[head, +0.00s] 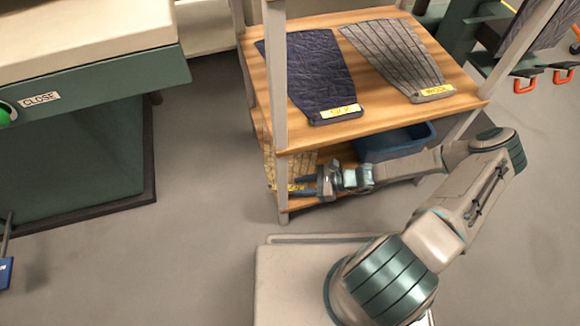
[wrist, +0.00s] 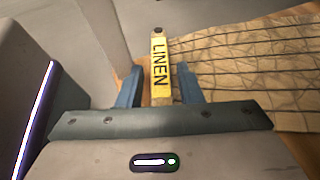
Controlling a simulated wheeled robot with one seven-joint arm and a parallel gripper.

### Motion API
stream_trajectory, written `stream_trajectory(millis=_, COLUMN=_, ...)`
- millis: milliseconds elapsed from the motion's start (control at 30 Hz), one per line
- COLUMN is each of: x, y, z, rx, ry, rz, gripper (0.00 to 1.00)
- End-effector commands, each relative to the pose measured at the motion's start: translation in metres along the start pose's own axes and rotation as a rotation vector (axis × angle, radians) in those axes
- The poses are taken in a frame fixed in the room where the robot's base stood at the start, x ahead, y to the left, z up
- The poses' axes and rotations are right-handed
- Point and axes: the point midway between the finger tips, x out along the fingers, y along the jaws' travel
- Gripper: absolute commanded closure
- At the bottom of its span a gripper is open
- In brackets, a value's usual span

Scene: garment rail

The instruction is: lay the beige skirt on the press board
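The beige skirt (head: 296,160) lies on the lower shelf of the wooden rack, partly hidden by the upper shelf and a post. My gripper (head: 305,184) reaches in at the lower shelf. Its two blue fingers (wrist: 159,88) stand on either side of the label end, with narrow gaps, so it appears open. A cream-topped teal machine (head: 80,35) with a CLOSE sign is at upper left; I cannot tell which part is the press board.
The upper shelf (head: 375,105) holds a dark navy garment (head: 318,72) and a grey striped garment (head: 400,58), both labelled. A blue bin (head: 395,140) stands on the lower shelf behind my arm. Rack posts (head: 277,100) stand close to my gripper. Floor between machine and rack is clear.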

Motion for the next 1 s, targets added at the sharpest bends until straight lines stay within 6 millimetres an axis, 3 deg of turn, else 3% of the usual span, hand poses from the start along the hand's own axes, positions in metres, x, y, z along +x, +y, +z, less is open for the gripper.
stream_trajectory(millis=233, x=0.033, y=0.001, z=-0.003, rx=0.001, ry=-0.003, rz=0.002, gripper=0.67)
stream_trajectory(millis=533, x=0.036, y=0.001, z=0.000, rx=0.001, ry=-0.001, rz=0.000, gripper=0.67)
stream_trajectory(millis=667, x=0.036, y=0.001, z=0.000, rx=0.001, ry=-0.001, rz=0.000, gripper=1.00)
stream_trajectory(millis=1000, x=0.036, y=0.001, z=0.001, rx=0.000, ry=-0.001, rz=0.001, gripper=1.00)
